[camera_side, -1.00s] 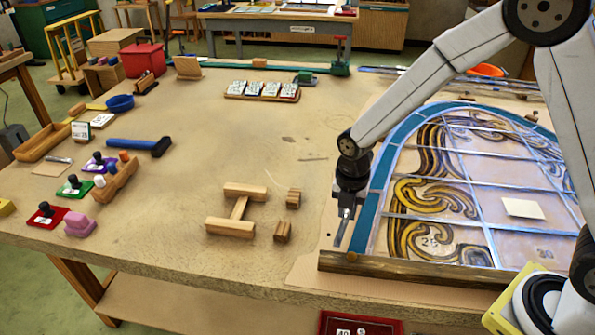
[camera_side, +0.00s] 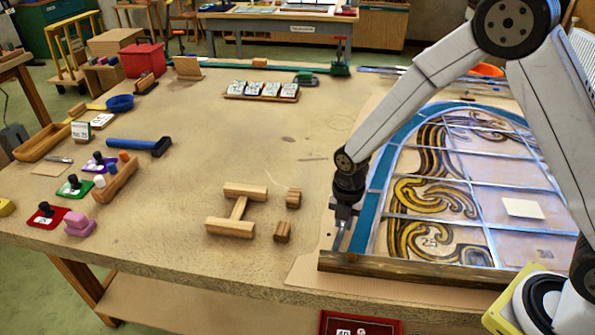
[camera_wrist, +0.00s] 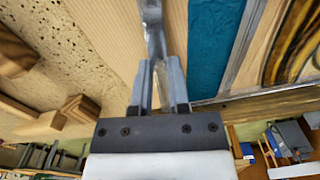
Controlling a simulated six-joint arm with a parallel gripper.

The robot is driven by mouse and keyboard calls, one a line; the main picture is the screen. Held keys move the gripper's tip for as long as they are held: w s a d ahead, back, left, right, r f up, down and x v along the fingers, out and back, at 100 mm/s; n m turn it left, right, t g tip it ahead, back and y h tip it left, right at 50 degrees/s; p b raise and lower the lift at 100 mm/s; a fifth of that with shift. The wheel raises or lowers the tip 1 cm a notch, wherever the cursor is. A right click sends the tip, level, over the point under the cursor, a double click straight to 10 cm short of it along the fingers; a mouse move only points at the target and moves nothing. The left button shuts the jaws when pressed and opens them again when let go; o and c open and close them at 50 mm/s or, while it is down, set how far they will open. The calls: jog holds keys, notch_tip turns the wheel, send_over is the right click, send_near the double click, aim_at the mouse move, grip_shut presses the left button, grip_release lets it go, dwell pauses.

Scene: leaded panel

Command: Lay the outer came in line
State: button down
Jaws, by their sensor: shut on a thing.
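The leaded panel (camera_side: 430,200) lies at the right of the bench, arched, with a teal outer border (camera_side: 376,172) and grey lead lines. My gripper (camera_side: 341,238) is low at the panel's lower left corner, by the teal border. In the wrist view my gripper (camera_wrist: 158,95) is shut on a thin grey strip, the outer came (camera_wrist: 154,35), which runs away between the fingers. The came lies left of the teal border (camera_wrist: 213,45), apart from it, over the brown board. Whether the came touches the board cannot be told.
A dark wooden batten (camera_side: 420,272) runs along the panel's near edge, close to my gripper. Wooden blocks (camera_side: 240,208) stand to the left. A blue-handled hammer (camera_side: 140,145) lies farther left.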

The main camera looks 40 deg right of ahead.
aim_at(344, 225)
jog(key=shift+f, duration=0.1)
jog(key=c, duration=0.9)
grip_release()
jog(key=shift+r, duration=6.15)
